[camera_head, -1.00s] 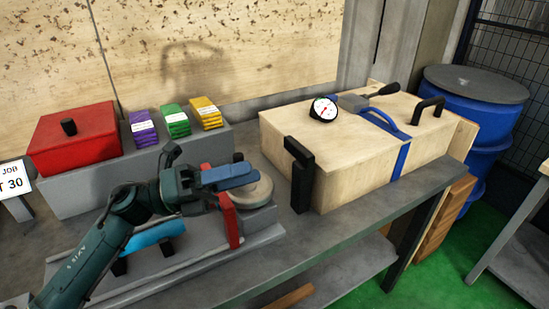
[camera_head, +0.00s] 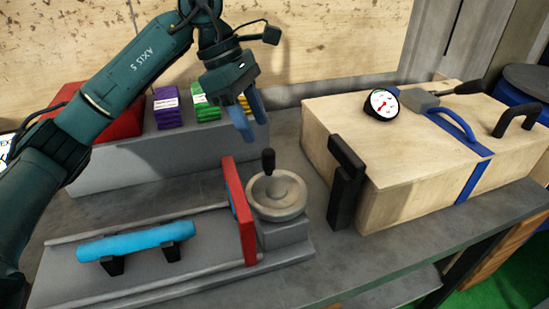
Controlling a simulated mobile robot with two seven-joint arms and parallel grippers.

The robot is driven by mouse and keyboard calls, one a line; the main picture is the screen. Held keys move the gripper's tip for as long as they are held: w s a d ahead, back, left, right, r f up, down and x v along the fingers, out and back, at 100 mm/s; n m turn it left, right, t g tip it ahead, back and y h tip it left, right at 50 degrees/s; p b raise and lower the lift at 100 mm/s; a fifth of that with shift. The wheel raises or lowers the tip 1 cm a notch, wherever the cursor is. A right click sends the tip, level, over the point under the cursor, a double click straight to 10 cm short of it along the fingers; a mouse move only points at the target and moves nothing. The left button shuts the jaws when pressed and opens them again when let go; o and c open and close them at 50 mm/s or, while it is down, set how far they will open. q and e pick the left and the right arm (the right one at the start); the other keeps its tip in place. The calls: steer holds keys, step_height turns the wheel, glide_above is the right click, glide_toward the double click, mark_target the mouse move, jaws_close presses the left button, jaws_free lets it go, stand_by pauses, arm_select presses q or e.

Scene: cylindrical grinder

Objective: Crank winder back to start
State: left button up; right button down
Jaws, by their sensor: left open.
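The winder is a grey round handwheel (camera_head: 277,196) with an upright black crank knob (camera_head: 268,160) on its far rim. It sits on the grey grinder base, just right of a red upright plate (camera_head: 238,210). My left gripper (camera_head: 246,120) is open and empty, with blue fingers pointing down. It hangs above and behind the wheel, apart from the knob. My right gripper is not in view.
A blue cylinder (camera_head: 136,241) rests on black supports left of the red plate. A wooden box (camera_head: 420,150) with black handles, a dial gauge (camera_head: 381,104) and a blue strap stands at right. Purple (camera_head: 167,107) and green (camera_head: 204,103) stacks stand behind.

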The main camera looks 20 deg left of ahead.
mark_target(267, 151)
arm_select(q)
steer(key=x, duration=0.9)
steer(key=shift+d+f, duration=0.1)
steer(key=shift+f, duration=0.05)
steer(key=shift+c, duration=0.3)
jaws_close()
